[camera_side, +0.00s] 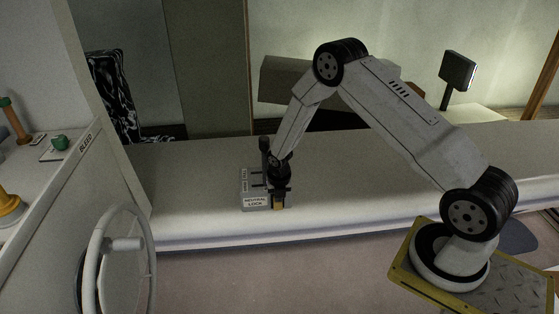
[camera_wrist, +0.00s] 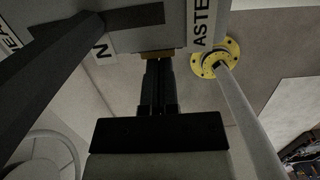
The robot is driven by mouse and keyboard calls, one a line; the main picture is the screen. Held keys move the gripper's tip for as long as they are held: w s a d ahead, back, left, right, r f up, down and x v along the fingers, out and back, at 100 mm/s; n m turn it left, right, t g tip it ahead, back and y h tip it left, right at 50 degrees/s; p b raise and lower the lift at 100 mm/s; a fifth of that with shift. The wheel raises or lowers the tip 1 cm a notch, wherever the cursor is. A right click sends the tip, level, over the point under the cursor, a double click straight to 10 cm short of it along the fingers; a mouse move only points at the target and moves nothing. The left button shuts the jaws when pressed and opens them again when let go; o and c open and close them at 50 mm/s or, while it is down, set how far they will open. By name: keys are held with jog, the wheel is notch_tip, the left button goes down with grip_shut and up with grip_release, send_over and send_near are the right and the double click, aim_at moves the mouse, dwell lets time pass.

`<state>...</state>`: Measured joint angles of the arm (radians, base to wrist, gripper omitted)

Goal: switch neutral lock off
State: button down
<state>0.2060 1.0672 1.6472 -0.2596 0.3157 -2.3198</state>
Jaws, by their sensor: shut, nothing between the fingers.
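A grey control box (camera_side: 247,191) with a white "NEUTRAL LOCK" label (camera_side: 256,202) sits on the bench. In the wrist view the grey box (camera_wrist: 185,36) fills the top, with partly cut-off labels. A black lever (camera_side: 264,146) stands up from the box; a dark bar, probably this lever, crosses the wrist view's left side (camera_wrist: 48,75). A small yellow-orange part (camera_side: 279,206) shows beside the neutral lock label, also in the wrist view (camera_wrist: 158,55). My gripper (camera_side: 280,194) points down there, its fingers (camera_wrist: 158,75) shut and empty at that part. I cannot tell whether they touch it.
The bench top (camera_side: 370,175) right of the box is clear. A white steering wheel (camera_side: 118,255) stands front left. A panel marked "BLEED" (camera_side: 84,143) and a green knob (camera_side: 60,142) are at left. The wrist view shows a yellow flange (camera_wrist: 213,58) and white pole (camera_wrist: 250,118).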

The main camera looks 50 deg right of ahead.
jog(key=shift+r, duration=0.25)
jog(key=shift+a, duration=0.1)
dwell(0.3)
notch_tip(320, 180, up, 9)
send_over(280, 206)
jog(key=s+a, duration=0.1)
jog(key=a, duration=0.1)
jog(key=shift+r, duration=0.15)
dwell(0.5)
jog(key=shift+s, duration=0.1)
jog(key=s+a+r+m, duration=0.5)
jog(key=s+m, duration=0.4)
jog(key=m, duration=0.4)
jog(key=s+a+r+m+t+y, duration=0.1)
jog(key=s+a+r+m, duration=0.4)
jog(key=m, duration=0.9)
jog(key=s+r, duration=0.2)
jog(key=s, duration=0.1)
jog(key=shift+s+r, duration=0.15)
jog(key=shift+s, duration=0.2)
